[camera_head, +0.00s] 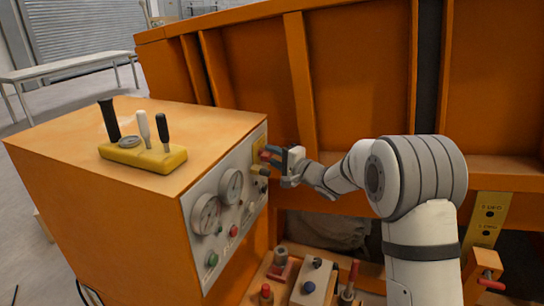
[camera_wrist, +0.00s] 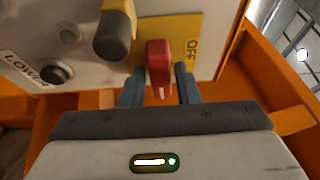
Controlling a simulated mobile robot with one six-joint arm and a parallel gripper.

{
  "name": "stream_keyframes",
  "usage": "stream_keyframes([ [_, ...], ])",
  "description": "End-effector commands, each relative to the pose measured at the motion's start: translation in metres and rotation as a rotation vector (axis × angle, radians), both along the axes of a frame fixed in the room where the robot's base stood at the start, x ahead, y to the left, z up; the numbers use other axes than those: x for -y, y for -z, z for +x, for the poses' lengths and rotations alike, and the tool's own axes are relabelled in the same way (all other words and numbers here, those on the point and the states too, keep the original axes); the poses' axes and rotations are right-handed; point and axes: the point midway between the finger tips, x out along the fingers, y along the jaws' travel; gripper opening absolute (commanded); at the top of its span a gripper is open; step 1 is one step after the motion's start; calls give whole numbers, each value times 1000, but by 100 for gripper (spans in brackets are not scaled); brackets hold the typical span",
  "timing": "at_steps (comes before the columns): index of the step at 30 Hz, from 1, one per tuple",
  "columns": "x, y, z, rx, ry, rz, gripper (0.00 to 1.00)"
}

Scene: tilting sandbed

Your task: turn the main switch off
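The main switch has a red handle (camera_wrist: 158,62) on a yellow plate (camera_wrist: 180,35) with an OFF label at its right in the wrist view. The handle points out from the panel toward my gripper. In the head view the yellow plate (camera_head: 259,137) is at the far end of the orange cabinet's grey panel. My gripper (camera_wrist: 159,88) has its two blue-grey fingers on either side of the red handle, with narrow gaps that suggest they are open around it. In the head view my gripper (camera_head: 273,155) partly covers the switch.
A dark-tipped lever (camera_wrist: 112,38) sits just left of the handle. A LOWER button (camera_wrist: 55,74) is further left. The cabinet (camera_head: 100,190) carries gauges (camera_head: 205,214) and a yellow lever box (camera_head: 143,155). Orange ribbed walls (camera_head: 350,75) stand behind my arm.

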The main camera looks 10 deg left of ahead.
Motion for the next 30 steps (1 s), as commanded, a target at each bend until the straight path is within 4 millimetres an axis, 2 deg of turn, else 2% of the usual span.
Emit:
stream_keyframes([
  [1,0,0,0,0,0,0,25],
  [9,0,0,0,0,-1,0,3],
  [10,-5,0,-1,0,-3,0,3],
  [20,-1,4,-1,63,-2,-8,3],
  [30,-1,10,0,314,-2,-45,3],
])
